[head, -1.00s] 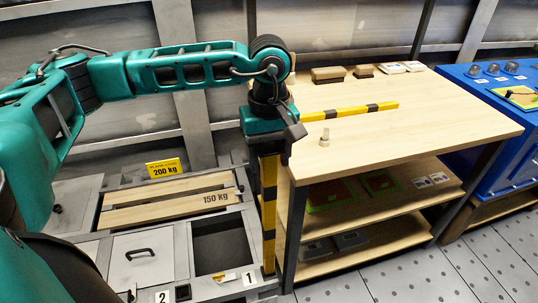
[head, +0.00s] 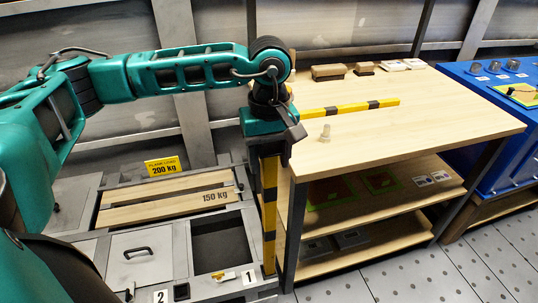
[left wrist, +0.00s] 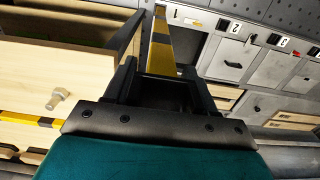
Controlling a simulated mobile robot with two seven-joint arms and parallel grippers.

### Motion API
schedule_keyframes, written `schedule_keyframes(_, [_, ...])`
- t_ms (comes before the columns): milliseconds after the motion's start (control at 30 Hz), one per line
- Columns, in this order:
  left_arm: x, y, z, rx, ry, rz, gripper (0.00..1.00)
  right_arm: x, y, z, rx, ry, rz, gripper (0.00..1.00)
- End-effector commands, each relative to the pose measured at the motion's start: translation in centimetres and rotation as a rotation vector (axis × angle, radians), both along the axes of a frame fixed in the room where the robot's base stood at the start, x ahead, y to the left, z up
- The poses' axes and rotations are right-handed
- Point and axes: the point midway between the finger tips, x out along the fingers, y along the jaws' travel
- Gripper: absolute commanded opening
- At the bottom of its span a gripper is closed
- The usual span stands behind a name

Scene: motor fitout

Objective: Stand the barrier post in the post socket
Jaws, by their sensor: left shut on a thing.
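The barrier post (head: 268,200), striped yellow and black, hangs upright below my left gripper (head: 272,145). My left gripper is shut on its upper part, beside the left end of the wooden table. In the left wrist view the post (left wrist: 162,45) runs away from between the fingers (left wrist: 155,72). Its lower end is near the grey cabinet edge by label 1; I cannot tell whether it touches anything. A small dark square hole (head: 182,291) in the cabinet between labels 2 and 1 may be the post socket. My right gripper is not in view.
The wooden table (head: 430,115) stands close right of the post, carrying a striped bar (head: 350,109), a small peg (head: 326,134) and blocks. The grey cabinet (head: 135,250) has an open dark compartment (head: 220,240) and wooden planks (head: 165,200). A blue bench is far right.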

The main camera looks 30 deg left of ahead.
Motion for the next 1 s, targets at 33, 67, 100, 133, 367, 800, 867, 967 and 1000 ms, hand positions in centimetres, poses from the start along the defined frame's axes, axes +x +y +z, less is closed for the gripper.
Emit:
schedule_keyframes(33, [0.1, 0.0, -0.3, -0.001, -0.003, 0.000, 0.00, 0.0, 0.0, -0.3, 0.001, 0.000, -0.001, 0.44])
schedule_keyframes(67, [0.1, 0.0, -0.4, -0.001, -0.003, 0.000, 0.00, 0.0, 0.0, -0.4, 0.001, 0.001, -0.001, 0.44])
schedule_keyframes(100, [0.1, 0.0, -0.5, -0.001, -0.003, 0.000, 0.00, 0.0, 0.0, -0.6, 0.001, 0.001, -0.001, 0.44])
schedule_keyframes(133, [0.1, 0.0, -0.6, -0.001, -0.003, 0.000, 0.00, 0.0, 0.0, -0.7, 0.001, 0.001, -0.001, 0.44])
schedule_keyframes(367, [0.1, 0.0, -1.5, 0.000, -0.004, 0.000, 0.00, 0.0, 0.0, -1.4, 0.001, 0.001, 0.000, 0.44])
schedule_keyframes(800, [0.1, 0.0, -2.6, 0.000, -0.004, 0.000, 0.00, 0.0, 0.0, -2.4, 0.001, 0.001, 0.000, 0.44])
schedule_keyframes(867, [0.1, 0.0, -2.5, 0.000, -0.004, 0.000, 0.00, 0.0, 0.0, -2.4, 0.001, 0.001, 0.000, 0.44])
schedule_keyframes(967, [0.1, 0.0, -2.5, 0.000, -0.004, 0.000, 0.00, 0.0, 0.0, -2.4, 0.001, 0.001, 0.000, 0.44])
schedule_keyframes(1000, [0.1, 0.0, -2.5, 0.000, -0.004, 0.000, 0.00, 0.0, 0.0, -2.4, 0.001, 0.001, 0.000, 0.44])
